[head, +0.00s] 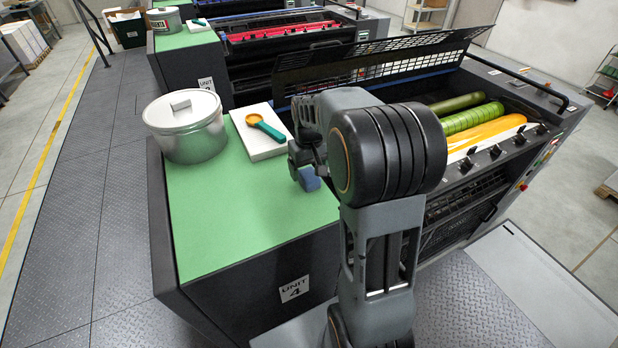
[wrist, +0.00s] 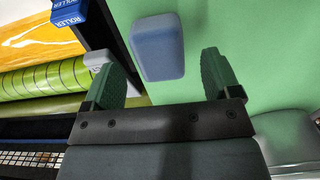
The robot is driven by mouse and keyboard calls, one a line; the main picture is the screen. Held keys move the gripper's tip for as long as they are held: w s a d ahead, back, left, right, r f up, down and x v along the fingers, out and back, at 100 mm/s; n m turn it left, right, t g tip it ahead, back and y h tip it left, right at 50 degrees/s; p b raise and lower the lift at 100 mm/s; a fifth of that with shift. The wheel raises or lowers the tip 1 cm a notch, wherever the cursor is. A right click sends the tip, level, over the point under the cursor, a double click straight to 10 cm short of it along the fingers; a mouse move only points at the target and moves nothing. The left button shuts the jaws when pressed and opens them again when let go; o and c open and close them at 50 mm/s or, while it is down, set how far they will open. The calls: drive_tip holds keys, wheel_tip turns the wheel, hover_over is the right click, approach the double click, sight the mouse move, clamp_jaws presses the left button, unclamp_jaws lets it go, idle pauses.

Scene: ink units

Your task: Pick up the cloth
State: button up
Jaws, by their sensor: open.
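A small blue block with rounded edges (head: 309,182), perhaps the folded cloth, lies on the green worktop (head: 235,215) near its right side. It also shows in the wrist view, as the blue block (wrist: 158,48) just ahead of my fingertips. My gripper (head: 303,171) is directly over or beside it in the head view and partly hides it. In the wrist view my gripper (wrist: 160,68) is open with nothing between its fingers, and the block lies in line with the gap. I cannot tell how far above the worktop the fingertips are.
A lidded metal tin (head: 187,130) stands at the worktop's left. The open ink unit with green and orange rollers (head: 472,118) is at right. The worktop's front is clear.

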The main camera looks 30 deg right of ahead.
sight(309, 174)
drive_tip(key=shift+f, duration=1.7)
drive_tip(key=shift+c, duration=0.3)
drive_tip(key=c, duration=0.9)
drive_tip(key=shift+r, duration=0.15)
drive_tip(key=shift+c, duration=0.2)
drive_tip(key=shift+r, duration=0.65)
drive_tip(key=w+d+r, duration=0.3)
drive_tip(key=d+r, duration=0.2)
drive_tip(key=d, duration=0.1)
drive_tip(key=w+d+r, duration=0.3)
drive_tip(key=d+r, duration=0.3)
drive_tip(key=shift+w+d+r+b, duration=0.2)
drive_tip(key=shift+w+r+b, duration=0.05)
drive_tip(key=shift+b, duration=0.15)
